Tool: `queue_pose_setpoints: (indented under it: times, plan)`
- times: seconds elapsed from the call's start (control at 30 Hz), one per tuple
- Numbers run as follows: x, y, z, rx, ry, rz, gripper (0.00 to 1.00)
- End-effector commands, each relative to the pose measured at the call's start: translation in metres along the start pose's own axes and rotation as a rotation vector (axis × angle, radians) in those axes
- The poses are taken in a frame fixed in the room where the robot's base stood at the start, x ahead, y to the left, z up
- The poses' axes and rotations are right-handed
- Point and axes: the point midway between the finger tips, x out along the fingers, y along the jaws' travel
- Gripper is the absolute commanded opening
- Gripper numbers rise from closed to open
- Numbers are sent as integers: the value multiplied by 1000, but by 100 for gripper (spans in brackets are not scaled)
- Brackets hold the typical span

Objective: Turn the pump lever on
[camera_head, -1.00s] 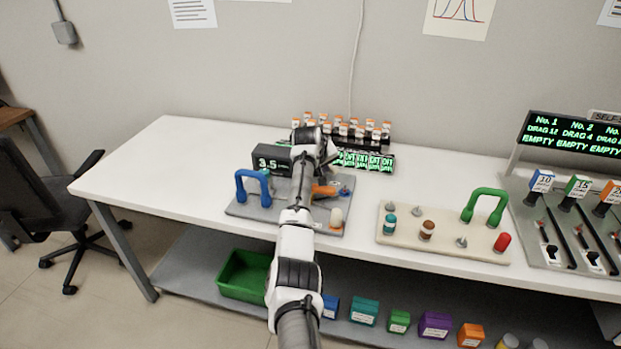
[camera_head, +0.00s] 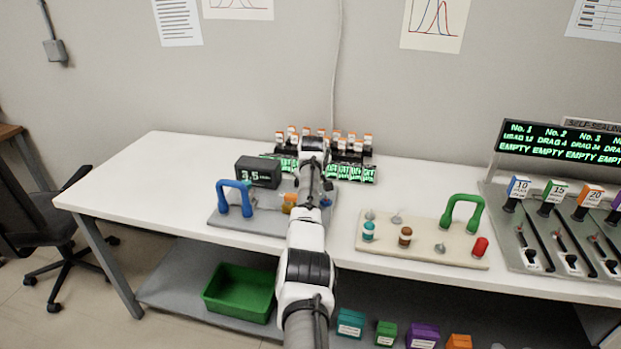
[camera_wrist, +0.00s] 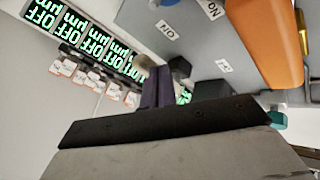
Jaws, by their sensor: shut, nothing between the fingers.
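The grey pump board (camera_head: 230,222) lies on the table, with a blue arch handle (camera_head: 234,197) at its left end. My arm covers its right part. An orange part (camera_head: 290,200) shows beside my arm; it is large at the upper right of the wrist view (camera_wrist: 265,40). I cannot tell whether it is the pump lever. The board's "ON" label (camera_wrist: 167,31) shows in the wrist view, near a black knob (camera_wrist: 180,67). My gripper (camera_wrist: 160,88) is shut and empty, its dark fingers below the knob in the picture. I cannot tell whether they touch it.
A black "3.5" display (camera_head: 257,172) stands at the board's back. Behind my arm are green "OFF" displays (camera_wrist: 85,38) and several orange-capped vials. A cream board (camera_head: 370,243) with a green handle (camera_head: 462,211) lies to the right. Table at far left is clear.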

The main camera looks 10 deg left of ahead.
Motion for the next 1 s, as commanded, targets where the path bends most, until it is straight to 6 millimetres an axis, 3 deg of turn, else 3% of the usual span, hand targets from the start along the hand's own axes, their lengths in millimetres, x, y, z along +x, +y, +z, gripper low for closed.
queue_pose_setpoints:
  times: [0.23, 1.0]
  plan:
    - [4, 8, 2, -87, 48, -45, 0]
    - [3, 10, 2, -91, 50, -43, 0]
